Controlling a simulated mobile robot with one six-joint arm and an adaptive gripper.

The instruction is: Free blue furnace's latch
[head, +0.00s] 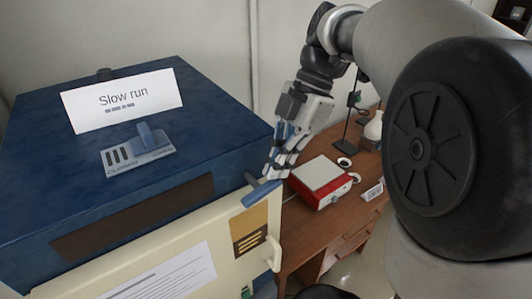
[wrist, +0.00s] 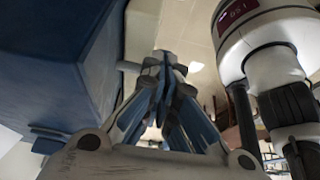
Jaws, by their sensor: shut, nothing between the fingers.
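The blue furnace (head: 215,125) stands at the left in the head view, with a cream door (head: 140,243) on its front. The latch, a blue handle (head: 262,194), sits at the door's upper right corner and points toward the lower left. My gripper (head: 270,174) is shut and empty, pointing down just above and behind the latch handle. I cannot tell whether the fingertips touch it. In the wrist view the closed fingers (wrist: 165,65) show in the middle, with the blue furnace side (wrist: 50,60) to their left. I cannot make out the latch there.
A "Slow run" sign (head: 122,101) and a grey plate with a blue lever (head: 147,137) are on the furnace top. A red-and-white device (head: 322,183) and a white flask (head: 374,126) stand on the wooden table (head: 318,238) to the right. A door handle (head: 272,252) sticks out below the latch.

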